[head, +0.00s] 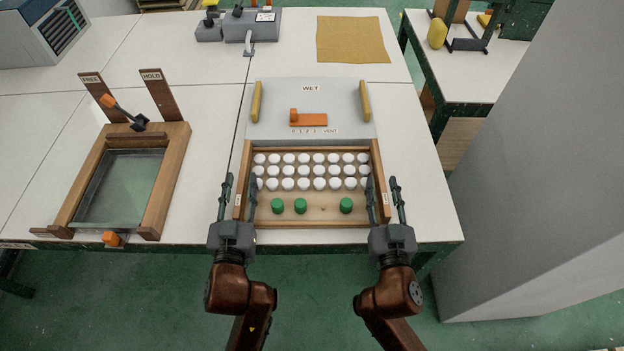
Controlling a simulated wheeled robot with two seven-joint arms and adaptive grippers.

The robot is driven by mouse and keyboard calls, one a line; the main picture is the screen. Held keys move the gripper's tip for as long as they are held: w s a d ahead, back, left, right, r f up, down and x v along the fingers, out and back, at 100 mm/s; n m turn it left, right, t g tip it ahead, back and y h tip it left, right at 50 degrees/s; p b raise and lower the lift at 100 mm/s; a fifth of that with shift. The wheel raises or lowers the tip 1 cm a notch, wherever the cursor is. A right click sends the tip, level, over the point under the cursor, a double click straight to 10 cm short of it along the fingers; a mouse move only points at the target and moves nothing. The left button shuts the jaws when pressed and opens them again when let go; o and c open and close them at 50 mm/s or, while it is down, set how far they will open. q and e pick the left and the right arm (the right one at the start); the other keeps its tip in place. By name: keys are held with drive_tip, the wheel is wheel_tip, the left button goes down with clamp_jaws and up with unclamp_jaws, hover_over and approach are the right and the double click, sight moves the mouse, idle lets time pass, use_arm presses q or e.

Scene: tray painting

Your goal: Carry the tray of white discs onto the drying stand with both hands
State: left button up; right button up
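The wooden tray (320,220) sits near the table's front edge, with several rows of white discs (303,171) at its back and three green round pieces (300,206) in its front strip. My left gripper (239,186) is open, with one finger on each side of the tray's left wall. My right gripper (383,188) is open, with its fingers on either side of the right wall. Gaps show between fingers and walls; contact cannot be told. No part is clearly labelled as a drying stand; a grey unit marked WET (310,100) stands directly behind the tray.
A wooden frame (174,170) with FREE and HOLD posts stands at left. The grey unit has yellow side bars and an orange slider (308,119). A tan cloth (352,40) lies behind. A second table (475,75) and a large grey block (545,170) are at right.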

use_arm(q)
drive_tip(key=shift+c, duration=0.4)
use_arm(e)
drive_tip(key=shift+c, duration=0.4)
use_arm(q)
clamp_jaws()
use_arm(e)
clamp_jaws()
